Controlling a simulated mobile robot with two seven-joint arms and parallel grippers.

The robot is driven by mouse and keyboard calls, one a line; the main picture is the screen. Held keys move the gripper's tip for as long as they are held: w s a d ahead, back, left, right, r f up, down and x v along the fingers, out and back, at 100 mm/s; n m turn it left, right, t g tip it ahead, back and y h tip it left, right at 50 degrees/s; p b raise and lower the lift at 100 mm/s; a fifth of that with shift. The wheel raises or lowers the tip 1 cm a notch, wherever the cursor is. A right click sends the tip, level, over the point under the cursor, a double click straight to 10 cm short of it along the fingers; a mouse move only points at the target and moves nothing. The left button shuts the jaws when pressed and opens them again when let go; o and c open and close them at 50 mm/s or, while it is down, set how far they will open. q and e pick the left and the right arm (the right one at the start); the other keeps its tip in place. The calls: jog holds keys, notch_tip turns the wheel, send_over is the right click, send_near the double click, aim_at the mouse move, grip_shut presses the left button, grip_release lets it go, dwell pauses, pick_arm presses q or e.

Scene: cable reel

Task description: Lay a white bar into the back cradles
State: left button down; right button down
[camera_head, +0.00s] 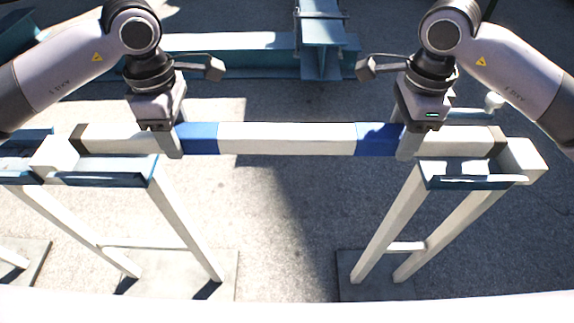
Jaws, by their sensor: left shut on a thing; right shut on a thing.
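A long white bar (287,138) with two blue bands and dark ends lies level across the view. My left gripper (170,148) is shut on the bar just left of the left blue band. My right gripper (408,146) is shut on it just right of the right blue band. The bar's ends are over two blue-topped stands with white legs, the left stand (110,179) and the right stand (470,182). I cannot tell whether the bar touches them. White blocks sit at the stands' outer ends, left (54,157) and right (523,160). No back cradle can be made out clearly.
The stands stand on flat plates (376,291). Grey ground (285,215) between the stands is clear. A pale edge (290,306) runs along the front.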

pick_arm(q)
jog(key=shift+f, duration=0.1)
pick_arm(e)
jog(key=shift+f, duration=0.1)
